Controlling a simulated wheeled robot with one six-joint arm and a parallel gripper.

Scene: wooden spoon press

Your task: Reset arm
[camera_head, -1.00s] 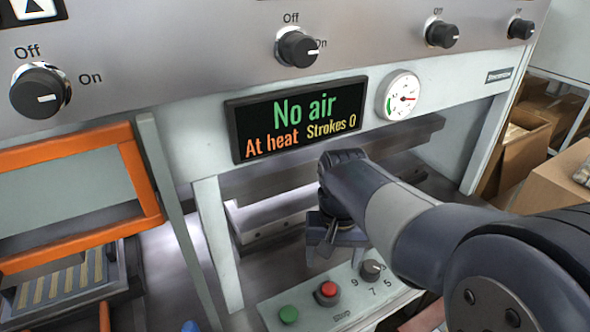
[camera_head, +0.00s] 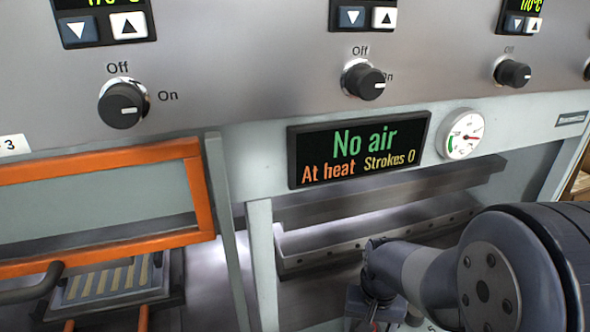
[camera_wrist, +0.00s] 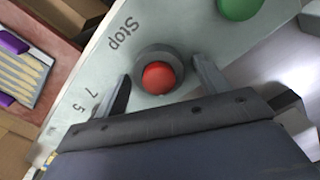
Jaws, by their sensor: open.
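My gripper (camera_wrist: 163,78) is open and empty in the wrist view. Its two fingers stand apart over the button panel (camera_wrist: 90,75), one on each side of the red stop button (camera_wrist: 159,77) in the picture. I cannot tell how far the fingertips are from the panel. In the head view, my arm (camera_head: 420,270) reaches in from the lower right, and the gripper end is partly cut off by the bottom edge.
The green button (camera_wrist: 240,8) is beside the stop button. The display (camera_head: 358,150) reads "No air", "At heat", "Strokes 0". An orange-framed guard (camera_head: 200,190) stands at left. Knobs (camera_head: 123,103) line the upper panel. A tray (camera_wrist: 22,65) lies beyond the button panel.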

